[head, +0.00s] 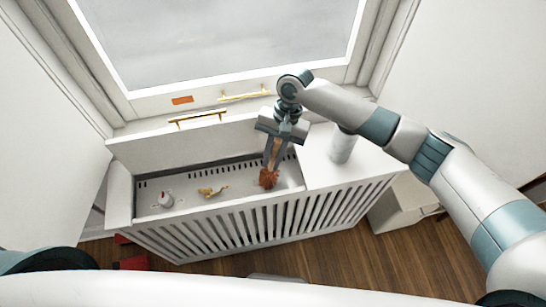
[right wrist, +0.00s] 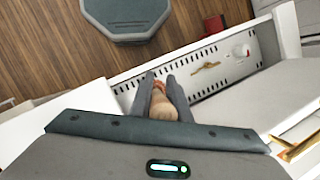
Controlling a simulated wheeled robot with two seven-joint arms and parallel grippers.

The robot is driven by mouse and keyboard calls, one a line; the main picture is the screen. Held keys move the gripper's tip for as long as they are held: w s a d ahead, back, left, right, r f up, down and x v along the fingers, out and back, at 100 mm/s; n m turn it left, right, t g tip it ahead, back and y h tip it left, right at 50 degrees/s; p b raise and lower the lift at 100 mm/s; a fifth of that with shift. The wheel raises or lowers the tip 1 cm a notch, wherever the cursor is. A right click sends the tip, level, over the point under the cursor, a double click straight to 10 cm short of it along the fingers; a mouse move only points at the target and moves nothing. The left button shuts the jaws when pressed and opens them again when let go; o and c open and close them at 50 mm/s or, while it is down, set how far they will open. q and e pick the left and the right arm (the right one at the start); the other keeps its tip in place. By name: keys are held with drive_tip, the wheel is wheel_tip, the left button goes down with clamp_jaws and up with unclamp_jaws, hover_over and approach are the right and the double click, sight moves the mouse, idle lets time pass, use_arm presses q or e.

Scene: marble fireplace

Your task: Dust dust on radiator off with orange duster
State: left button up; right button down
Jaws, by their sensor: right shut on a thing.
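The radiator (head: 240,225) is a white slatted cabinet under the window, with its top lid raised on the left part and an open trough inside. The orange duster (head: 268,179) has a wooden handle, and its orange head is down in the right end of the trough. My right gripper (head: 275,148) is shut on the handle, which also shows between the fingers in the right wrist view (right wrist: 163,107). My left gripper is not in view.
A small white object with a red spot (head: 165,198) stands at the trough's left end. A white cylinder (head: 342,145) stands on the closed top at right. A white box (head: 400,203) sits on the wooden floor (head: 340,262).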

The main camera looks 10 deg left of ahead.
drive_tip(key=shift+s+a+p, duration=0.25)
drive_tip(key=shift+a+p, duration=0.3)
drive_tip(key=shift+a, duration=0.2)
drive_tip(key=shift+s+a+p, duration=0.25)
drive_tip(key=shift+a+p, duration=0.3)
drive_tip(key=shift+a, duration=0.15)
drive_tip(key=a+p, duration=0.1)
drive_tip(key=s+a+p, duration=0.1)
drive_tip(key=shift+a, duration=0.4)
drive_tip(key=shift+w+d+r, duration=0.1)
drive_tip(key=shift+w, duration=0.05)
